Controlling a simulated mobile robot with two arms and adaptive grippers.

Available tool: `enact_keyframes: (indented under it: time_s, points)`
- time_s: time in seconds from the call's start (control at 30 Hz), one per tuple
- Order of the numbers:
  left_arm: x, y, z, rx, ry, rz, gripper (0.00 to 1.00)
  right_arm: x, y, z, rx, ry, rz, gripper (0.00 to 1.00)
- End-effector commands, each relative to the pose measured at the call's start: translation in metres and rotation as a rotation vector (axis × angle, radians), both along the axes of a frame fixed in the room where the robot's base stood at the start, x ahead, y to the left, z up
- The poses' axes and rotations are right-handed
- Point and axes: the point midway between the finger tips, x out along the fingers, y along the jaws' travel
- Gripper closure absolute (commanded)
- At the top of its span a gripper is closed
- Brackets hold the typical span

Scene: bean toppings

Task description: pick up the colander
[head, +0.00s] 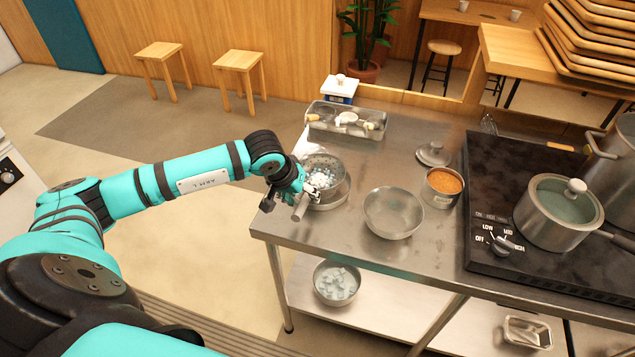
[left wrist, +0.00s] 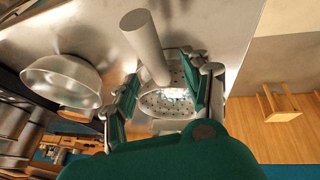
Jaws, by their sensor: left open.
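The colander (head: 335,164) is a grey perforated bowl with a thick cylindrical handle (head: 301,207) pointing toward the front. It sits at the left end of the steel counter, apparently in a metal vessel, and holds small pale pieces. In the left wrist view the perforated bowl (left wrist: 152,101) and the handle (left wrist: 144,45) show between my fingers. My left gripper (head: 303,190) is open, its fingers either side of the colander near the handle's base. It also shows in the left wrist view (left wrist: 163,100). Contact cannot be told. My right gripper is not in view.
An empty steel bowl (head: 394,213) stands right of the colander, with an orange-filled container (head: 442,187) and a lid (head: 433,155) beyond. A tray (head: 346,119) lies behind. The stove (head: 490,190) with a lidded pot (head: 555,217) is at right. Another bowl (head: 337,284) is on the lower shelf.

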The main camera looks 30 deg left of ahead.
Motion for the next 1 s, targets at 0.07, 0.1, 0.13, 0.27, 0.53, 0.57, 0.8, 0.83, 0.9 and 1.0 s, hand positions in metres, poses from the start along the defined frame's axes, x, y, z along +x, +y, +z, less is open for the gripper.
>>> enact_keyframes:
  time_s: [0.07, 0.1, 0.13, 0.27, 0.53, 0.57, 0.8, 0.83, 0.9, 1.0]
  points:
    - [0.006, -0.002, -0.008, -0.003, 0.004, 0.002, 0.51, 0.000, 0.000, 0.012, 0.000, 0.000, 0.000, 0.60]
    - [0.008, -0.002, -0.014, -0.003, 0.004, 0.002, 0.51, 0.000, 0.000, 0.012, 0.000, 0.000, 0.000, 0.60]
    - [0.010, -0.002, -0.017, -0.003, 0.004, 0.002, 0.51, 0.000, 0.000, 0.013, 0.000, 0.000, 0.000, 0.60]
    - [0.013, -0.002, -0.025, 0.000, 0.001, 0.000, 0.51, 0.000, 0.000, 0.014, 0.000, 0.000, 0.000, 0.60]
    - [0.013, -0.002, -0.026, 0.000, 0.000, 0.000, 0.59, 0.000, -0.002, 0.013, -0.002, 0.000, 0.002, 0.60]
    - [0.013, -0.002, -0.026, 0.000, 0.000, 0.000, 0.63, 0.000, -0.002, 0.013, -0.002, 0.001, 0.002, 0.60]
    - [0.013, -0.002, -0.026, 0.000, 0.000, 0.000, 0.95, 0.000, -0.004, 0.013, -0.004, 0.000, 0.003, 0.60]
    - [0.013, -0.002, -0.026, 0.000, 0.000, 0.000, 0.98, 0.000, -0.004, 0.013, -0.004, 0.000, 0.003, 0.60]
    - [0.013, -0.002, -0.026, -0.001, 0.000, 0.000, 1.00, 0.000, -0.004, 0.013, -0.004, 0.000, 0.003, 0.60]
    - [0.013, -0.002, -0.026, -0.001, 0.000, 0.000, 1.00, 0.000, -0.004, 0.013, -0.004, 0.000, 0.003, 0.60]
